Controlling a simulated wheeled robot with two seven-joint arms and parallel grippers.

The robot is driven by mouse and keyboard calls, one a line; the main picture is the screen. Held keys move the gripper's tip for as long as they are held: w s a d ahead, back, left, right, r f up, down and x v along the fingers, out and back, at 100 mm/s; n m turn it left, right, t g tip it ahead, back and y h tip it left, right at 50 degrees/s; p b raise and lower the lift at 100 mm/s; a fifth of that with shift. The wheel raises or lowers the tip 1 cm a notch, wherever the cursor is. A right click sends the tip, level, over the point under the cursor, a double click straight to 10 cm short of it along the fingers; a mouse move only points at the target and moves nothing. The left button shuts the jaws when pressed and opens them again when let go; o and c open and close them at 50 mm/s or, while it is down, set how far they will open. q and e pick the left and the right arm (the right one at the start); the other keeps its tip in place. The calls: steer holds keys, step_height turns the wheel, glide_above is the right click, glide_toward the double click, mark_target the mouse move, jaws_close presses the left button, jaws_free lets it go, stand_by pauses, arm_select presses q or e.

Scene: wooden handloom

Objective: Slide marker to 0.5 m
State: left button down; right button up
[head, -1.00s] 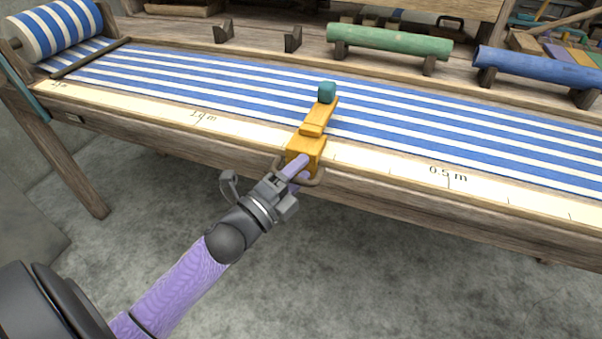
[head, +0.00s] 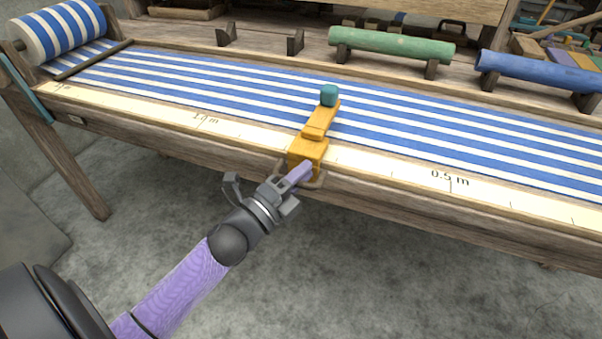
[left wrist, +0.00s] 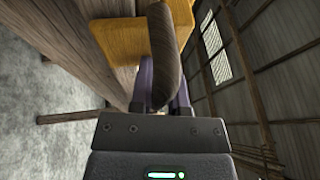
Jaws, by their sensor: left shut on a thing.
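The marker (head: 308,152) is a yellow-orange slider with a teal knob (head: 329,95) at its far end. It sits across the pale measuring scale (head: 385,168), between the 1.0 m label and the 0.5 m label (head: 450,178). A brown loop handle (head: 318,181) sticks out from its front. My left gripper (head: 303,170) is shut on this handle, at the front edge of the loom. In the left wrist view the handle (left wrist: 165,45) stands between the purple fingers, with the yellow marker body (left wrist: 115,40) behind it. My right gripper is not in view.
Blue-and-white striped cloth (head: 420,125) covers the loom bed behind the scale. A green roller (head: 390,44) and a blue roller (head: 540,76) rest on supports at the back. The scale is clear from the marker to the 0.5 m label.

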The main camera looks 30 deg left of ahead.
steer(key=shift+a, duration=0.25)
arm_select(q)
steer(key=shift+d, duration=0.1)
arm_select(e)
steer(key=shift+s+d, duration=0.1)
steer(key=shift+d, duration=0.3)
